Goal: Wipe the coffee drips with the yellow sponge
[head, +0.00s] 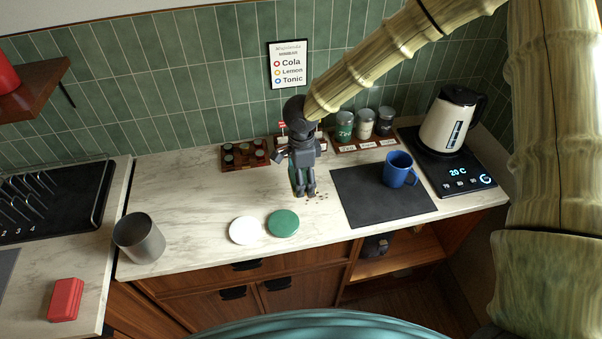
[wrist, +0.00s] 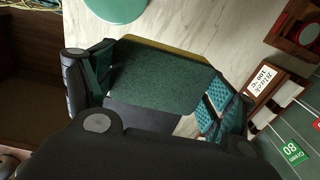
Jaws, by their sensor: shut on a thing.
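My gripper (head: 304,190) is low over the marble counter, pointing down, left of the dark mat. In the wrist view its two fingers sit on either side of the sponge (wrist: 160,84), shut on it. The sponge shows a dark green face with a thin yellow edge. In the head view only a green sliver of it shows beside the fingers; the rest is hidden. The coffee drips (head: 319,197) are small brown specks on the counter just right of the fingertips. Whether the sponge touches the counter is unclear.
A dark mat (head: 352,207) with a blue mug (head: 398,170) and a kettle (head: 449,122) are to the right. White (head: 246,231) and green (head: 283,223) discs lie in front. A jar rack (head: 365,145) and a capsule tray (head: 245,155) stand behind. A metal cup (head: 139,238) is left.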

